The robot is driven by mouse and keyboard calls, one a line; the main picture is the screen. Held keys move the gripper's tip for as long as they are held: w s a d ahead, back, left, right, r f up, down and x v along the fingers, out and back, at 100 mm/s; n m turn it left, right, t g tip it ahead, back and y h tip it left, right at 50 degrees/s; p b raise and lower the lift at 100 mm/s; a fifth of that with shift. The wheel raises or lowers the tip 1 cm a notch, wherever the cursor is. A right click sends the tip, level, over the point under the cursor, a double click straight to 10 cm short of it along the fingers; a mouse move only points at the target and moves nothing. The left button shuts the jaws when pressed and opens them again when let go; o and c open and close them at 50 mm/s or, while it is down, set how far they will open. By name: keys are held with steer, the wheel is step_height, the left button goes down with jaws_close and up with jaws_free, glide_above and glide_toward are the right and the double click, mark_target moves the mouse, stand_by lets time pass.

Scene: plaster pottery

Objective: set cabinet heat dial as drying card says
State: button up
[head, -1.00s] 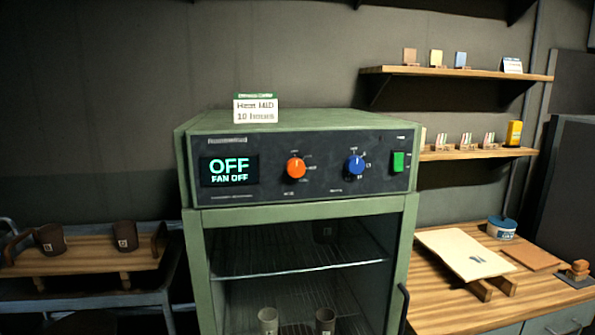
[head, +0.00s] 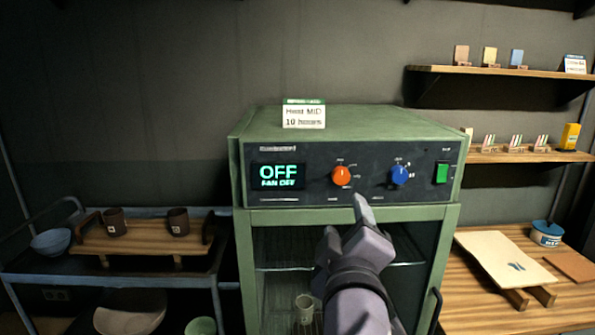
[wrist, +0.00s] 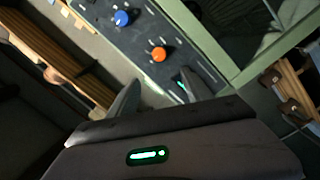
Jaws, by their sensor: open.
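The drying card (head: 304,115) stands on top of the green cabinet (head: 380,118) and reads "Heat MID" and "10 hours". The cabinet's display (head: 278,176) reads OFF and FAN OFF. An orange dial (head: 341,175) and a blue dial (head: 400,174) sit on the dark panel; the orange dial's white mark points about straight up. The small labels around the dials are unreadable. My gripper (head: 347,225) is open and empty, just below the orange dial and apart from it. The wrist view shows the orange dial (wrist: 158,54) beyond my open fingers (wrist: 160,90) and the blue dial (wrist: 122,18).
A green switch (head: 442,173) is at the panel's right. A cup (head: 304,308) stands inside the cabinet. A cart (head: 30,268) with cups and a bowl (head: 51,242) is at left. A wooden bench (head: 470,290) with a board (head: 503,260) is at right, below shelves.

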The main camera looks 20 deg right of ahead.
steer(key=p, duration=1)
glide_toward(341, 179)
steer(key=r, duration=0.1)
steer(key=p+x, duration=0.7)
steer(key=x, duration=0.1)
steer(key=shift+d+f, duration=0.1)
steer(key=shift+f, duration=0.3)
jaws_close()
